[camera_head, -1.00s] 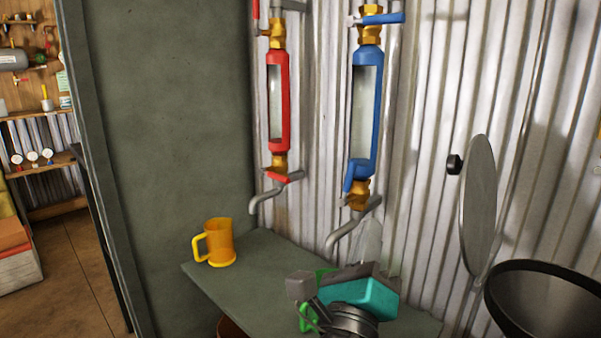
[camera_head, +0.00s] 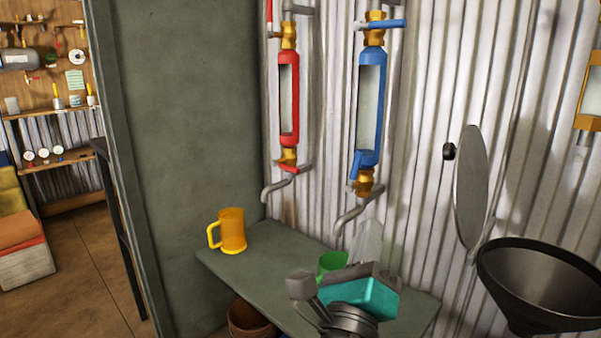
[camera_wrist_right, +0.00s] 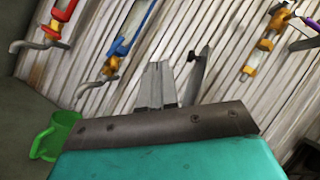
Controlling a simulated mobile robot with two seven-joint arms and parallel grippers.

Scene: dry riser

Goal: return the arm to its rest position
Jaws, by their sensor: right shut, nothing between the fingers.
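My right arm comes in from the bottom of the head view with a teal and dark grey wrist. Its gripper (camera_head: 369,238) points toward the corrugated wall above the shelf, shut and empty. In the right wrist view the grey fingers (camera_wrist_right: 155,85) are together with nothing between them. A green mug (camera_head: 330,263) stands on the grey shelf (camera_head: 265,280), partly hidden behind my wrist. The green mug also shows at the left of the wrist view (camera_wrist_right: 60,135). My left gripper is not in view.
A yellow mug (camera_head: 232,231) stands at the shelf's left. Red (camera_head: 289,97) and blue (camera_head: 371,105) sight tubes with spouts hang on the wall. A round plate (camera_head: 471,190) and black funnel (camera_head: 535,285) are at right. A brown bucket (camera_head: 248,320) is below the shelf.

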